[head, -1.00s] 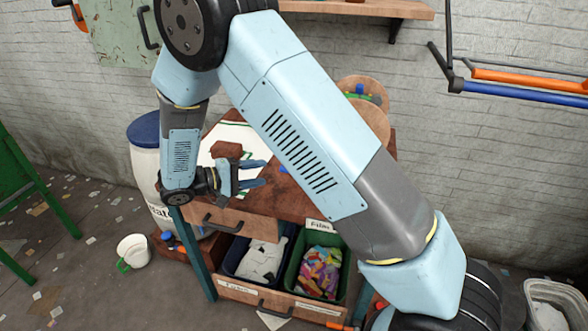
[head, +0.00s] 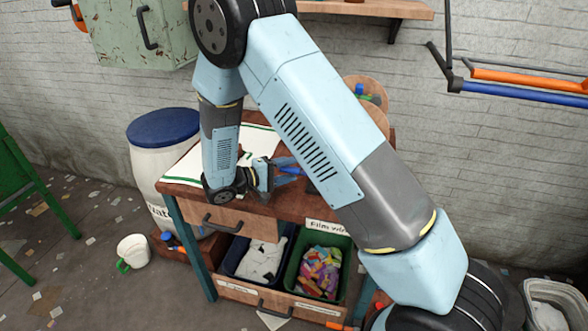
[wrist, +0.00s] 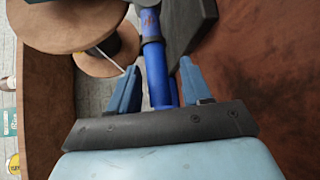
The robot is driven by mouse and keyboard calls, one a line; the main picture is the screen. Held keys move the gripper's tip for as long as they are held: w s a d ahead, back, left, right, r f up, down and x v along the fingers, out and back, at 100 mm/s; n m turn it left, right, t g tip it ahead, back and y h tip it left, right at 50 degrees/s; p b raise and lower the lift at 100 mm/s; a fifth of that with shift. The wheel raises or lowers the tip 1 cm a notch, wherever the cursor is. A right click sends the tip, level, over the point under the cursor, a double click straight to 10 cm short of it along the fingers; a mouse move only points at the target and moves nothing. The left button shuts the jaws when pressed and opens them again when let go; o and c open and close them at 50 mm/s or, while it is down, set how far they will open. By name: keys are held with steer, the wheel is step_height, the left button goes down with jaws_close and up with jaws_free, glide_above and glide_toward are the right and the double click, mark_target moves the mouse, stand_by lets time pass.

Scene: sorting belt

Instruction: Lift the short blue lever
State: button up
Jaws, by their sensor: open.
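A short blue lever (wrist: 155,72) with a dark end stands in the middle of the wrist view. It lies between the two blue fingers of my gripper (wrist: 160,68), with some space on both sides. The gripper is open. The lever's lower end runs down behind the gripper's dark palm edge and is hidden there. In the head view my gripper (head: 286,173) is low over the right part of the wooden workbench (head: 262,207). My arm hides much of the area around it, so the lever is hard to make out there.
A dark block (wrist: 190,25) stands right beside the lever. Wooden spools (wrist: 70,22) lie beyond it on the left. Below the bench top are a blue bin (head: 240,277) and a green bin (head: 293,290). A blue-lidded barrel (head: 163,126) stands at the left.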

steer(key=shift+x, duration=1)
steer(key=shift+c, duration=0.3)
jaws_close()
